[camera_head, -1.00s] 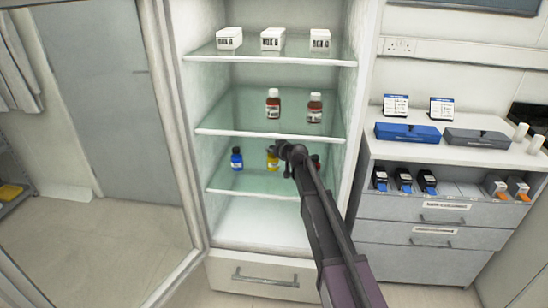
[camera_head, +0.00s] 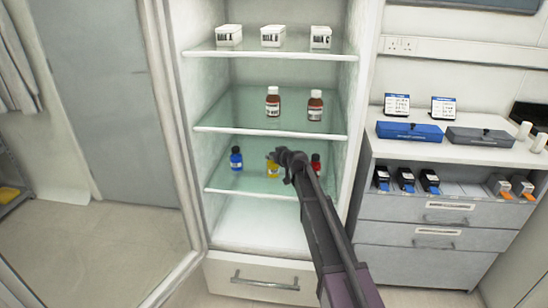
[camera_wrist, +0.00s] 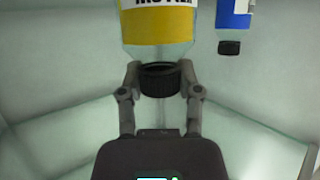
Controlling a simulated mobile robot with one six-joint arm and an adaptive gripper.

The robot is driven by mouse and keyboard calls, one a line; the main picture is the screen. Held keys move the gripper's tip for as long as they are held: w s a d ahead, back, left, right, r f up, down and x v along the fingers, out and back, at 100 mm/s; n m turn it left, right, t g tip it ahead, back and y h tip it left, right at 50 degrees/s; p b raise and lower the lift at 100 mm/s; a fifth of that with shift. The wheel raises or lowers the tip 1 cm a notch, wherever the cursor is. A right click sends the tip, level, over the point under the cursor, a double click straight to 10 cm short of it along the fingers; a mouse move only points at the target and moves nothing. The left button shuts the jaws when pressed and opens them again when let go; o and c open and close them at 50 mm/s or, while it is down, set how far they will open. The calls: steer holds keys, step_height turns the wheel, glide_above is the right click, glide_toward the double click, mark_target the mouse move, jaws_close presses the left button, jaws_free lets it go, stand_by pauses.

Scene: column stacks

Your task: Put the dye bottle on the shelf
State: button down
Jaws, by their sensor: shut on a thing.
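The yellow dye bottle (camera_head: 272,171) is upright at the lowest glass shelf (camera_head: 250,184) of the cabinet, between a blue bottle (camera_head: 236,159) on the left and a red bottle (camera_head: 316,164) on the right. My gripper (camera_head: 280,158) is at its top and hides part of it. In the wrist view my gripper (camera_wrist: 160,82) is shut around the black cap of the yellow bottle (camera_wrist: 158,32); the blue bottle (camera_wrist: 233,22) shows apart from it. I cannot tell whether the yellow bottle's base touches the glass.
Two brown bottles (camera_head: 273,103) stand on the shelf above (camera_head: 240,130), and white boxes (camera_head: 273,37) on the top shelf. A drawer unit (camera_head: 430,208) with blue and grey cases stands at the right. The cabinet's open glass door (camera_head: 110,200) is at the left.

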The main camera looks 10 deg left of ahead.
steer(key=shift+f, duration=0.2)
steer(key=shift+c, duration=1.5)
jaws_free()
steer(key=shift+r, duration=0.2)
steer(key=shift+s+d+r, duration=0.1)
steer(key=shift+s+r, duration=0.05)
steer(key=shift+s, duration=0.05)
steer(key=p+v, duration=0.4)
steer(key=v, duration=0.7)
steer(key=shift+s+d, duration=0.15)
steer(key=shift+s, duration=0.1)
